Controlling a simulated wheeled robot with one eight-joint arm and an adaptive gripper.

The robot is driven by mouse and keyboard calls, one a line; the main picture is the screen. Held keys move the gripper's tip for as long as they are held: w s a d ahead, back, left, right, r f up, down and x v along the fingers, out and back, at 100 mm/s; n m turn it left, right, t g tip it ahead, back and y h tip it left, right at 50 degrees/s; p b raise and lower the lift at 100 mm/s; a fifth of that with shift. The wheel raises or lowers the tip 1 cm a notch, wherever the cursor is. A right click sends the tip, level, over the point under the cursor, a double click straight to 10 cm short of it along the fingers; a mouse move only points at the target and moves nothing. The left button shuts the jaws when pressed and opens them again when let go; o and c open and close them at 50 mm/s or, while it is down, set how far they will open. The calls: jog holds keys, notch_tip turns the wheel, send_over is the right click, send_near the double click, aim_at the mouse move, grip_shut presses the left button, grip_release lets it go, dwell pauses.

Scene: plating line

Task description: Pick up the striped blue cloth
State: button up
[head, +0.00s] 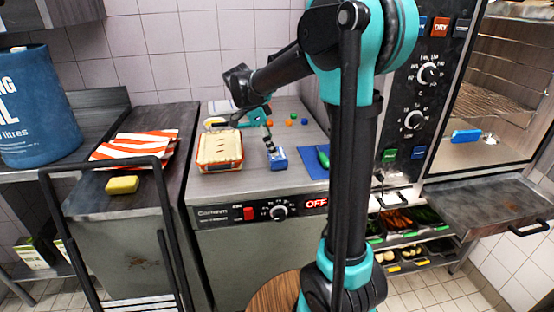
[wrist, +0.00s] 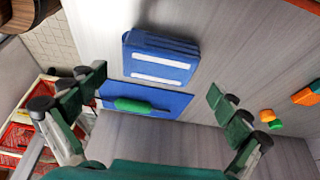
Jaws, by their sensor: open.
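The striped blue cloth (wrist: 160,60) lies folded on the grey counter, blue with white stripes, in the upper middle of the wrist view. In the head view the cloth (head: 278,161) lies on the counter, right of a pie dish. My gripper (wrist: 157,84) is open and empty, its fingers spread wide to the left and right, with the cloth beyond and between their tips in the wrist view. In the head view my gripper (head: 267,138) is just above the cloth; my arm hides part of it, and contact cannot be told.
A blue mat (wrist: 173,103) with a green-handled item (wrist: 140,106) lies beside the cloth. The pie dish (head: 220,151) stands left of it. Small orange and green pieces (wrist: 305,96) lie nearby. A red-striped cloth (head: 135,147) and yellow sponge (head: 122,184) lie further left.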

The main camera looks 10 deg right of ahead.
jog(key=x, duration=0.4)
jog(key=shift+s+d+f, duration=0.1)
jog(key=shift+d+f, duration=0.15)
jog(key=shift+f, duration=0.1)
jog(key=shift+c, duration=0.6)
jog(key=c, duration=1)
jog(key=shift+r, duration=0.1)
notch_tip(320, 180, up, 20)
